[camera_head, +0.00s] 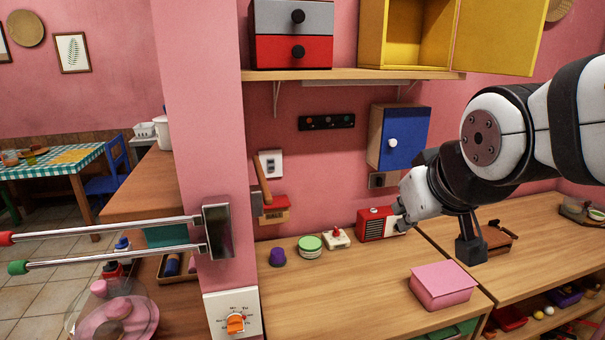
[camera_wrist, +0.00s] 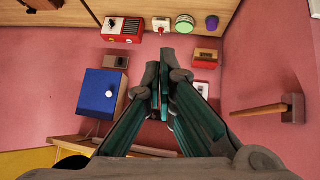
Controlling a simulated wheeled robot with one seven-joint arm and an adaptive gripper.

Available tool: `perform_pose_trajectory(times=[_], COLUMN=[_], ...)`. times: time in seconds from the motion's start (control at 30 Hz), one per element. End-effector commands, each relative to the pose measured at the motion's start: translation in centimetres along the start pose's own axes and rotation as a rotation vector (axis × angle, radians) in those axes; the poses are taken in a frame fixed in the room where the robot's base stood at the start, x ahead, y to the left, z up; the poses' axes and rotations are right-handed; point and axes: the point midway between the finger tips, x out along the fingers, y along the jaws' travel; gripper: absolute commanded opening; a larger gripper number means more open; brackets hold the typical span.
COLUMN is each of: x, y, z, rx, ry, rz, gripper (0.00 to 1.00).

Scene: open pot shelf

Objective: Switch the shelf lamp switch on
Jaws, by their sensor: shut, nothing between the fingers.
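A white wall plate with a dark switch (camera_head: 271,163) is on the pink wall, left of the blue cabinet. It looks like the lamp switch, but its position is too small to read. In the wrist view the white plate (camera_wrist: 201,88) shows just right of my fingers, partly covered by them. My gripper (camera_wrist: 161,78) is shut and empty, its tips apart from the plate in the picture. In the head view my wrist is right of the plate, by the radio, and my fingertips cannot be made out. A thin pale strip (camera_head: 335,82) runs under the shelf.
The blue cabinet (camera_head: 404,137) and a black panel with several knobs (camera_head: 326,121) are on the wall. A red box (camera_head: 274,208) and a wooden-handled hammer shape (camera_wrist: 288,108) are near the plate. A radio (camera_head: 374,224) and a red-lever device (camera_head: 337,238) stand below.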

Motion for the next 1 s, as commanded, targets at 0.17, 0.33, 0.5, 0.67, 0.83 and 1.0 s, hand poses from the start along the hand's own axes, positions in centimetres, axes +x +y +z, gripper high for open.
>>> perform_pose_trajectory(times=[0.17, 0.33, 0.5, 0.67, 0.83, 1.0], x=[6.1, 11.8, 16.9, 21.3, 25.5, 29.1], y=[-1.8, -4.5, -7.7, -10.9, -14.2, -17.1], z=[-5.0, -9.8, -13.8, -16.8, -18.9, -20.2], rx=[-0.091, -0.17, -0.227, -0.257, -0.258, -0.229], ry=[0.124, 0.271, 0.423, 0.57, 0.728, 0.889], rz=[-0.025, -0.064, -0.111, -0.159, -0.205, -0.241], gripper=[0.0, 0.0, 0.0, 0.0, 0.0, 0.0])
